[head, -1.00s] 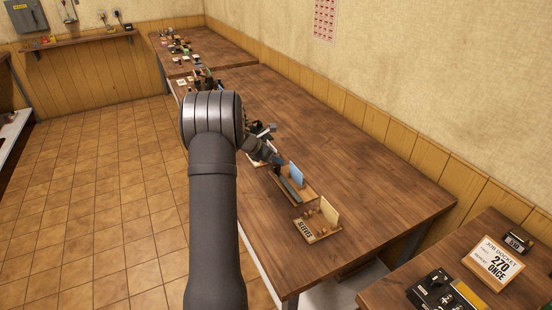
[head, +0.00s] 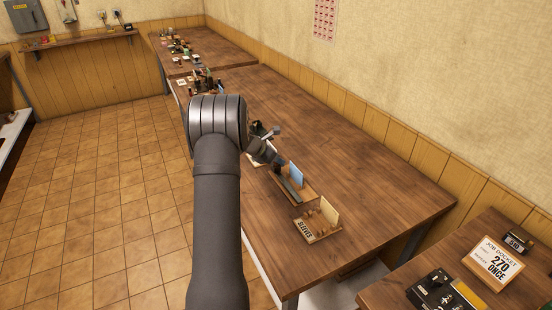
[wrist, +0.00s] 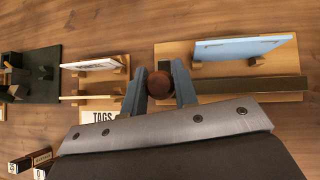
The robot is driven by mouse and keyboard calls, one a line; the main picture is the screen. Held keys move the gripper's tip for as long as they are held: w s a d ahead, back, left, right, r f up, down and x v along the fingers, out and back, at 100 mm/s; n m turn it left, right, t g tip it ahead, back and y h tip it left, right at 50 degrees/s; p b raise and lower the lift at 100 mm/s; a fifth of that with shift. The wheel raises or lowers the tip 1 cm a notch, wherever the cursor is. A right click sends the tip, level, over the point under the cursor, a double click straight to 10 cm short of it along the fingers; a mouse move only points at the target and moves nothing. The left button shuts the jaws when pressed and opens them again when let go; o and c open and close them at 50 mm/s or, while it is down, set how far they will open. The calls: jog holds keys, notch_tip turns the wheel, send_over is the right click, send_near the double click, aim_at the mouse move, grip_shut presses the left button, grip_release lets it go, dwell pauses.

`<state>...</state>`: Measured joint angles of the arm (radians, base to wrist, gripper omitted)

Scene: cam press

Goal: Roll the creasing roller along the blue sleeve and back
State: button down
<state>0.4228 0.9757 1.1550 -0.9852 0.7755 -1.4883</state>
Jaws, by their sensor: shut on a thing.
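The blue sleeve (head: 296,174) stands upright on a wooden board on the bench. In the wrist view the sleeve (wrist: 240,48) is at the upper right, held in small wooden blocks. A long dark bar (wrist: 250,86) lies along the board in front of it. My gripper (wrist: 161,84) is shut on a round brown knob (wrist: 160,85), which looks like the creasing roller's handle. It is at the left end of the board, left of the dark bar. The roller's lower part is hidden. In the head view my gripper (head: 279,161) is partly hidden beyond my arm.
A wooden holder marked SLEEVES (head: 318,229) stands nearer on the bench. A holder marked TAGS (wrist: 103,107) and a dark green device (wrist: 38,70) are to the left in the wrist view. The bench (head: 375,190) to the right is clear.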

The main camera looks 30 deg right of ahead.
jog(key=s, duration=1.7)
jog(key=shift+s, duration=0.1)
jog(key=c, duration=1.3)
grip_release()
jog(key=shift+s, duration=0.1)
jog(key=shift+o, duration=0.8)
jog(key=shift+a+r, duration=0.15)
jog(key=shift+r, duration=0.05)
jog(key=v, duration=1.7)
